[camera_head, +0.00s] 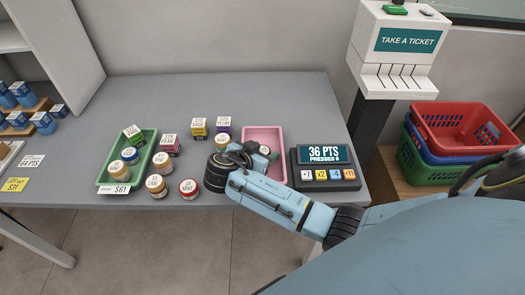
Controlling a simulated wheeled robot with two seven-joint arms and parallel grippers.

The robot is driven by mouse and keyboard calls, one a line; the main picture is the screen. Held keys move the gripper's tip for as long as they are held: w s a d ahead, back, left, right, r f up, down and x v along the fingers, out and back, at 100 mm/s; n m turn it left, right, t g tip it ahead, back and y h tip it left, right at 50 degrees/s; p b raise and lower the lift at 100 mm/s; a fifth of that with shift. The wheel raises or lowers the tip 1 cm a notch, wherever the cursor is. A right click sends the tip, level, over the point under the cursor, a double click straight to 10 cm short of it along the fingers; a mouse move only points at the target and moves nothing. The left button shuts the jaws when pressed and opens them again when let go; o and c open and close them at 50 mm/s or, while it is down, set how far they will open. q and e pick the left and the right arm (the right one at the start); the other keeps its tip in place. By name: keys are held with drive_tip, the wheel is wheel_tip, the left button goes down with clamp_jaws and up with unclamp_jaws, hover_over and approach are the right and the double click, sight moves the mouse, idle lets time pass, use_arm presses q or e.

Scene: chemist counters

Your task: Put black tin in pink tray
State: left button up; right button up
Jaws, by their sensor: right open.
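The pink tray (262,133) lies on the grey counter, left of the points display, with its near part behind my right arm. My right gripper (249,155) is open over the tray's left edge, partly hidden by its own wrist. A further tin (222,140) stands just behind my wrist. Their small labels are hard to read. My left gripper is out of view.
A green tray (110,174) holds a green box and two tins. The display (325,168) stands close right of the pink tray. The counter's back is clear.

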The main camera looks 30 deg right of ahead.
drive_tip(key=shift+r, duration=0.25)
drive_tip(key=p+v, duration=0.1)
drive_tip(key=v, duration=0.9)
drive_tip(key=shift+s+a, duration=0.15)
drive_tip(key=shift+a, duration=0.2)
drive_tip(key=shift+s+a+r, duration=0.2)
drive_tip(key=shift+a+r, duration=0.15)
drive_tip(key=shift+a, duration=0.15)
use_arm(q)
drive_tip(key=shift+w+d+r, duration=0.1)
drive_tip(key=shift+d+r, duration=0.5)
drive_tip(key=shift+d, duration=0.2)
